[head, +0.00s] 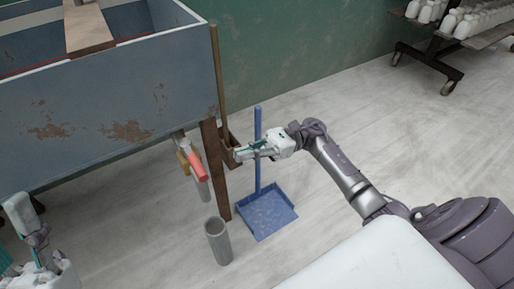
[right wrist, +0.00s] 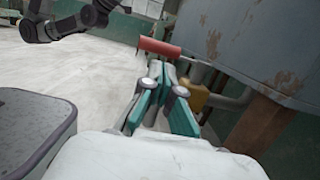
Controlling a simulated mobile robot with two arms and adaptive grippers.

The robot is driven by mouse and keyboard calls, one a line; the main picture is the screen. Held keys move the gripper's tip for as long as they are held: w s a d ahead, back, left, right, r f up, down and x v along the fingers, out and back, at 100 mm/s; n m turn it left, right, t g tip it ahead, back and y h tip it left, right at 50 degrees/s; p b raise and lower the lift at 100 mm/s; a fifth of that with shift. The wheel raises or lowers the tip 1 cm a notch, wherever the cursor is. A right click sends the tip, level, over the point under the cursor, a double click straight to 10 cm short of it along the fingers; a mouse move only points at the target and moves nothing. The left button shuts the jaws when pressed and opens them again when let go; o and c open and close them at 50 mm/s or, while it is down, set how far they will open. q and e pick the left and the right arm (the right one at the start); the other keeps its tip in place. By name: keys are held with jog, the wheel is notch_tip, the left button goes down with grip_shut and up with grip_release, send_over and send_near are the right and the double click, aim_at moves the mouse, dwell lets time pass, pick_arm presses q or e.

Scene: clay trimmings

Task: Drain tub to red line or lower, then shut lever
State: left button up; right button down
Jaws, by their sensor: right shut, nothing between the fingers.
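The blue-grey tub (head: 105,105) with rust patches stands at the left in the head view. A red line (head: 134,38) shows on its inner wall; I cannot tell the liquid's level. The red lever handle (head: 197,168) is below the tub, beside the brass-coloured valve (head: 183,160). My right gripper (head: 238,155) is shut and empty, to the right of the handle in the head view. In the right wrist view the red handle (right wrist: 158,47) shows just past the fingertips; contact is unclear. My left gripper (head: 35,238) is at the lower left, partly cut off, its jaws unclear.
A wooden leg (head: 213,170) stands between handle and right gripper in the head view. A grey upright tube (head: 218,242) stands on the floor below the outlet. A blue long-handled dustpan (head: 266,212) is close behind. A wheeled rack (head: 440,50) stands far right.

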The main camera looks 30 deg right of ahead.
jog(key=a+r, duration=0.1)
jog(key=a, duration=0.6)
jog(key=shift+a+r, duration=0.25)
jog(key=shift+a, duration=0.1)
